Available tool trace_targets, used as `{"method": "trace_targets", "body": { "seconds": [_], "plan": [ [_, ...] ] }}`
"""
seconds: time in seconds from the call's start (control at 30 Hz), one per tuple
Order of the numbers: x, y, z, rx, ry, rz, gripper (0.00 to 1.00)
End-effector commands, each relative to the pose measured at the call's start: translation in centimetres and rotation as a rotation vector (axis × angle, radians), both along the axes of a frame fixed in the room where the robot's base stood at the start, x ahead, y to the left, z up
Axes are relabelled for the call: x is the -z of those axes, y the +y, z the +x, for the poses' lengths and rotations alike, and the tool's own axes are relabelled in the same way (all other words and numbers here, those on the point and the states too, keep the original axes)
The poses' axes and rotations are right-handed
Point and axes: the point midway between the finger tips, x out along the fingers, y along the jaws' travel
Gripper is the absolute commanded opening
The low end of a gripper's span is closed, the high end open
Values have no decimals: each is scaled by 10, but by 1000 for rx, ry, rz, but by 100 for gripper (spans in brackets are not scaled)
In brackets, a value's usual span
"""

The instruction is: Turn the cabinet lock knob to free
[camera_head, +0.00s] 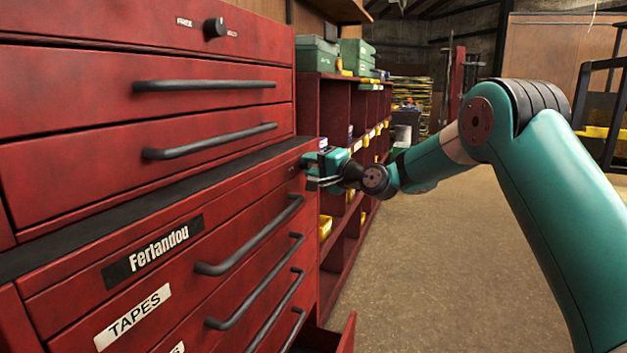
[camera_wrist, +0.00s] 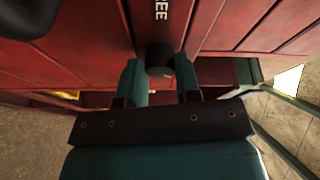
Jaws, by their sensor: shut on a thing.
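My gripper (camera_head: 314,168) is at the right end of the lower red cabinet's top drawer front, reaching in from the right. In the wrist view, the two teal fingers of my gripper (camera_wrist: 160,76) are on either side of a round dark lock knob (camera_wrist: 160,58), shut on it. White lettering ending in "REE" stands sideways on a dark label (camera_wrist: 161,10) beside the knob. The knob's pointer mark cannot be made out, so its setting is unclear. In the head view, this knob is hidden by my gripper.
A second black knob (camera_head: 214,28) with small white labels sits on the upper red chest, away from my gripper. Black bar handles (camera_head: 250,240) stick out from the lower drawers. A low drawer (camera_head: 340,335) stands open. The floor (camera_head: 440,270) at right is clear.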

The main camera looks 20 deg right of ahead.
Motion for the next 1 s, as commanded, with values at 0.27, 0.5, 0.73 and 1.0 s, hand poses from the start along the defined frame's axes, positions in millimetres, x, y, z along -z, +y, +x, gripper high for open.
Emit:
{"method": "trace_targets", "body": {
  "seconds": [0.27, 0.5, 0.73, 1.0],
  "plan": [
    [12, 0, 0, -1, -210, -153, 7],
    [12, -1, 1, -1, -375, -274, 7],
    [10, -1, 1, -1, -490, -358, 7],
    [8, -1, 2, -1, -558, -409, 7]
  ]
}}
